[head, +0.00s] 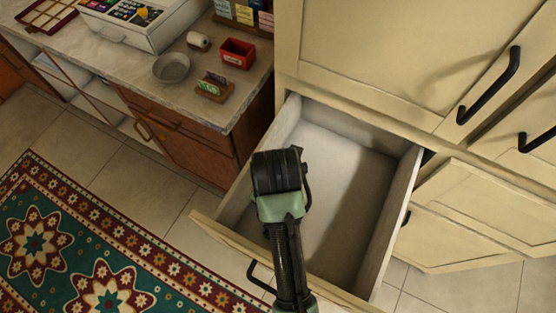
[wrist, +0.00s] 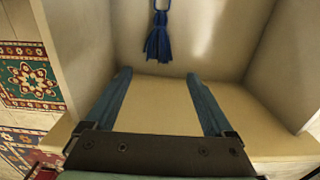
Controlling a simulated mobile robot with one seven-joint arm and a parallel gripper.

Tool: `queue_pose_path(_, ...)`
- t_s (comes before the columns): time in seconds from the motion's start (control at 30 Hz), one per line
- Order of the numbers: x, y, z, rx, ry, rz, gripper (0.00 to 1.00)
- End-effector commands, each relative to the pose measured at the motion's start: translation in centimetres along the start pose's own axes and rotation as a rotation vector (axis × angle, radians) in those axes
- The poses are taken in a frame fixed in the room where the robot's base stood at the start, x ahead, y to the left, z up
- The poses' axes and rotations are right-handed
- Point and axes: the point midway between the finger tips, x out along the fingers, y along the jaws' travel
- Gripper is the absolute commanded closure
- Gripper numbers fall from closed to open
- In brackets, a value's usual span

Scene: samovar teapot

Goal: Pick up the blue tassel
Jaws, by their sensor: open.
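The blue tassel (wrist: 159,42) shows in the wrist view at the top middle, with its loop toward the top edge and its fringe toward my gripper. It is against a pale surface between two pale walls, seemingly inside the open drawer (head: 386,215). My gripper (wrist: 157,74) is open and empty, its two blue fingers apart. The tassel lies just beyond the fingertips, roughly in line with the gap, not between them. In the head view, my arm reaches over the drawer; the fingers and the tassel are not visible there.
The drawer's side walls stand on both sides of my gripper. Cream cabinet doors (head: 375,65) with black handles rise behind. A counter (head: 130,60) at left holds a cash register (head: 145,22), a grey bowl (head: 171,68) and a red box (head: 238,53). A patterned rug (head: 90,245) covers the floor at left.

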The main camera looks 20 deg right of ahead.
Motion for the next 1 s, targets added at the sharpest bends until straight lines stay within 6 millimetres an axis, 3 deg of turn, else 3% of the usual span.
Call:
queue_pose_path(0.4, 6.8, -0.1, -0.1, -0.007, 0.006, -0.005, 0.12)
queue_pose_path(0.63, 8.2, 0.0, 0.2, -0.007, 0.004, -0.003, 0.12)
queue_pose_path(1.0, 12.7, 0.2, 0.7, -0.008, 0.004, -0.003, 0.12)
